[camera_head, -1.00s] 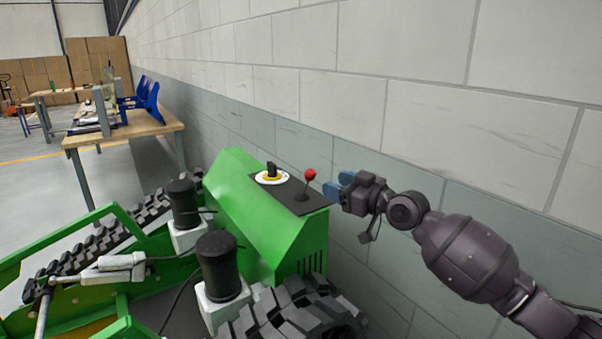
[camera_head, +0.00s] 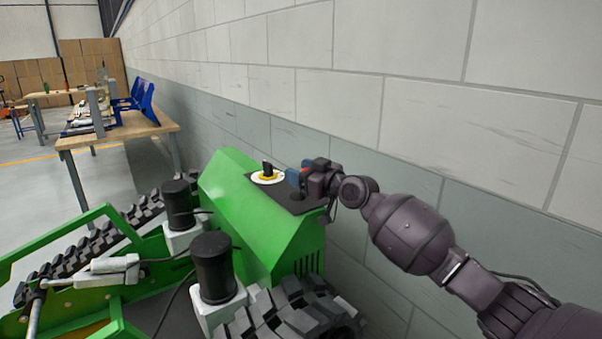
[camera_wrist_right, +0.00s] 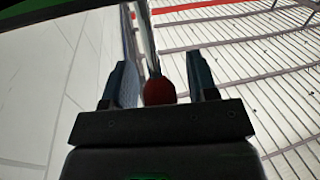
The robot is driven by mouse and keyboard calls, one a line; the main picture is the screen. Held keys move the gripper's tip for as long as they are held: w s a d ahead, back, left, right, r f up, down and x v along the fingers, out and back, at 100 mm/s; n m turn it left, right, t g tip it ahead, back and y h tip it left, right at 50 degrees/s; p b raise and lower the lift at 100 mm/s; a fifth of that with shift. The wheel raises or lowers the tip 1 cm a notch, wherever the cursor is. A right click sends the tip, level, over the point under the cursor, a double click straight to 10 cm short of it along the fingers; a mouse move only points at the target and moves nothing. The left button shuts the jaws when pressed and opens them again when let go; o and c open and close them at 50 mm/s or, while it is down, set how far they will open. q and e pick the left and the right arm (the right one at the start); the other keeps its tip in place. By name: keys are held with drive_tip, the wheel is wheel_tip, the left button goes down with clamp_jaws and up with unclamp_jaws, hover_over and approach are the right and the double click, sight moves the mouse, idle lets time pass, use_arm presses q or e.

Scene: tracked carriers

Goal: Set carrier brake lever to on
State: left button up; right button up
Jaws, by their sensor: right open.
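The green tracked carrier (camera_head: 228,205) stands beside the wall, with a dark panel (camera_head: 268,192) on its sloped housing. The brake lever has a red ball knob (camera_wrist_right: 158,90) and a thin rod. In the head view my right gripper (camera_head: 298,177) is over the panel and covers most of the lever. In the right wrist view the knob lies between the two blue fingers, nearer the left one, with a gap to the right one. The right gripper is open. The lever's base is hidden in the head view. My left gripper is not in view.
A white and yellow dial (camera_head: 268,177) with a black knob sits on the panel just left of my right gripper. The block wall (camera_head: 450,120) runs close behind the carrier and arm. A wooden table (camera_head: 120,132) with blue items stands at back left.

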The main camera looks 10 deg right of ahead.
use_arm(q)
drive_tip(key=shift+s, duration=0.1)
use_arm(e)
drive_tip(key=shift+c, duration=0.4)
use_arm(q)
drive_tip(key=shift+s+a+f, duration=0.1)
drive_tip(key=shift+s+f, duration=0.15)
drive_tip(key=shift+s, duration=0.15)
use_arm(e)
clamp_jaws()
